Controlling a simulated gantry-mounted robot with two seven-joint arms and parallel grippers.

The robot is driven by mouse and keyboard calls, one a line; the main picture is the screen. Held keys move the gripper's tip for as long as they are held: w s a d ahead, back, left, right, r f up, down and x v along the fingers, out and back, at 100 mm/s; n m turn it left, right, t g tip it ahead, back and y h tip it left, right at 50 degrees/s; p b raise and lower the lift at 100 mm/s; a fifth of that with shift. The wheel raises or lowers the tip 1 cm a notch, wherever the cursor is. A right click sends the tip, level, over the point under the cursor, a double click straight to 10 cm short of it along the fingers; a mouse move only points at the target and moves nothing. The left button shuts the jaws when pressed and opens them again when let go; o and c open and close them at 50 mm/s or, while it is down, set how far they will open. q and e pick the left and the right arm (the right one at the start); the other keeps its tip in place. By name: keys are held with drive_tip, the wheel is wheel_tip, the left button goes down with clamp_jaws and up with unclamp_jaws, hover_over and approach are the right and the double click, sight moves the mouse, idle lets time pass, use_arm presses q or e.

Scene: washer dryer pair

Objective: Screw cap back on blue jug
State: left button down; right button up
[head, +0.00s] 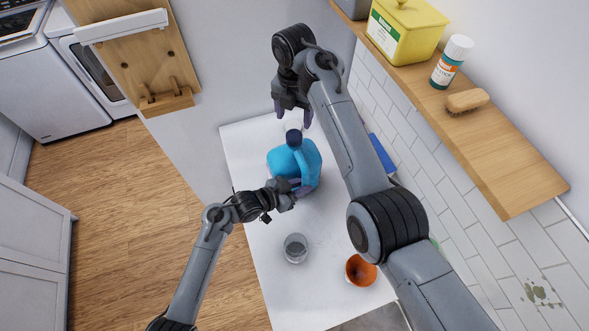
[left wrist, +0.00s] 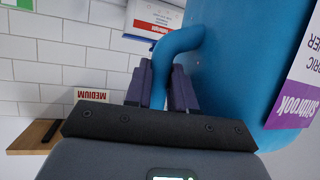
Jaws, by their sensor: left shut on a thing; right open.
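The blue jug (head: 308,158) stands on the white counter in the head view. Its dark blue cap (head: 293,138) shows at the top of the jug; whether it is threaded on cannot be told. My left gripper (head: 296,187) is shut on the jug's handle (left wrist: 178,45), and its purple fingers (left wrist: 168,90) lie on either side of the handle in the left wrist view. My right gripper (head: 292,114) is open and empty, just beyond the cap in the head view, with its fingers pointing down. It looks apart from the cap.
A clear glass (head: 296,248) and an orange bowl (head: 361,270) stand on the near part of the counter (head: 262,258). A wooden shelf (head: 505,180) on the right holds a yellow box (head: 403,28), a bottle (head: 452,62) and a brush (head: 467,100). A blue item (head: 381,152) is by the tiled wall.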

sight(294, 135)
drive_tip(key=shift+f, duration=4)
